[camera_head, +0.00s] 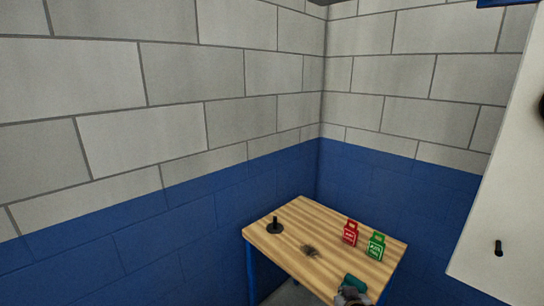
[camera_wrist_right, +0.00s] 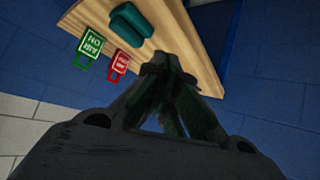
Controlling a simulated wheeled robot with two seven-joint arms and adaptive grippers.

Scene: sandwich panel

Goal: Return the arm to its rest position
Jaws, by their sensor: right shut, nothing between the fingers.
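My right gripper (camera_head: 351,295) shows at the bottom edge of the head view, by the near edge of the wooden table (camera_head: 325,269). In the right wrist view its dark fingers (camera_wrist_right: 166,64) are closed together with nothing between them. A teal block (camera_head: 355,282) lies on the table just beyond the gripper in the head view. It also shows in the right wrist view (camera_wrist_right: 131,19), apart from the fingers. My left gripper is in neither view. Most of the right arm is hidden below the head frame.
A red tag (camera_head: 351,232) and a green tag (camera_head: 376,246) are at the table's right side. A black peg on a round base (camera_head: 275,227) stands at the left, near a dark patch (camera_head: 310,250). A white panel (camera_head: 508,215) with black knobs is at the right. Walls enclose the corner.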

